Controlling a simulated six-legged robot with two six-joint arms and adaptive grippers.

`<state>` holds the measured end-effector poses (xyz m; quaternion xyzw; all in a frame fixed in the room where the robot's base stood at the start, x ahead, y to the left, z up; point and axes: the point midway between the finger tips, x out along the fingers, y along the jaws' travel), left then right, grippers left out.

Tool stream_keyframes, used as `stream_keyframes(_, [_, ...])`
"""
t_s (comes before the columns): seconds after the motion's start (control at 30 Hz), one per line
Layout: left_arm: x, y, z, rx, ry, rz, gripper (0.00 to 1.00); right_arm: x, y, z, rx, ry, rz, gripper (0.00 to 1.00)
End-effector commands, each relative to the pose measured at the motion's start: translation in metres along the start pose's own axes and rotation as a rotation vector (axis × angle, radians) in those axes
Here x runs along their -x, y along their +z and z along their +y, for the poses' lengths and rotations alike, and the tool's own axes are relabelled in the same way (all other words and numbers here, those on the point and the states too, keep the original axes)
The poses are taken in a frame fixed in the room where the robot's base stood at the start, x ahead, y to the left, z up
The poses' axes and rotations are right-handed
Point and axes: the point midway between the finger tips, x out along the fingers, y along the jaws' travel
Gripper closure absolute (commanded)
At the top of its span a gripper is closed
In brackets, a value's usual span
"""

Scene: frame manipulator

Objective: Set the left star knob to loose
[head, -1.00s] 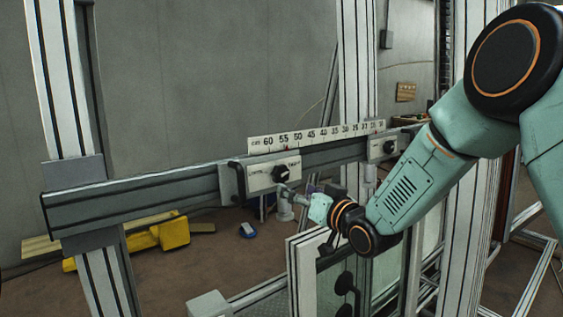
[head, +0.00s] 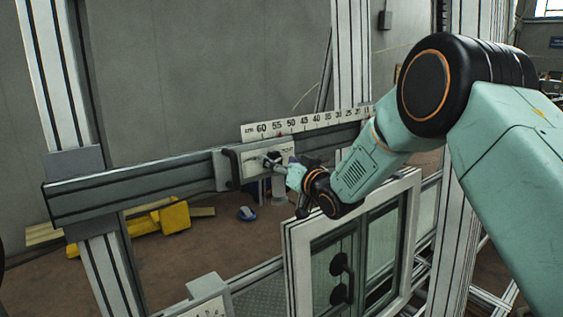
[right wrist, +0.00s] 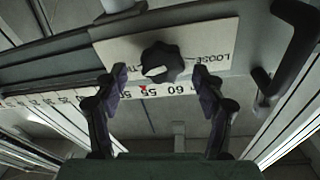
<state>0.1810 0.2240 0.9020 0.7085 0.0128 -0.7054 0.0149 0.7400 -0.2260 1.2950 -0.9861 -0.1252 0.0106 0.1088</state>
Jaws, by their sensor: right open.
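In the head view the plate (head: 257,160) is on the left carriage, and the knob (head: 270,159) is partly hidden by my gripper. My right gripper (right wrist: 158,80) is open, its fingers either side of the knob and apart from it. It also shows in the head view (head: 283,168). My left gripper is not in view.
The carriage sits on a grey rail (head: 130,192) with a white scale (head: 300,124) above. A dark handle (right wrist: 290,60) stands beside the plate. A white-framed panel (head: 297,265) with dark knobs is below my arm. Yellow blocks (head: 174,216) lie on the floor behind.

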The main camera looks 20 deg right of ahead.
Motion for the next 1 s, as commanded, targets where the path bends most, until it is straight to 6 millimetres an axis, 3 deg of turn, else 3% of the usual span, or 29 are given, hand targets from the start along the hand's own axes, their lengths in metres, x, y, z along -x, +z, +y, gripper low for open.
stream_keyframes(0.17, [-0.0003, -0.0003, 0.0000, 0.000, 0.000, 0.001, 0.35, 0.0001, 0.0007, -0.0004, 0.001, -0.001, -0.001, 0.32])
stream_keyframes(0.8, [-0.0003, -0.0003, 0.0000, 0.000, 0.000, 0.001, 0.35, 0.0003, -0.0004, 0.0001, 0.000, 0.001, 0.001, 0.85])
stream_keyframes(1.0, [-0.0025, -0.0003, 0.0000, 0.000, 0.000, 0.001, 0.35, 0.0000, -0.0005, -0.0004, 0.018, -0.003, 0.004, 0.85])
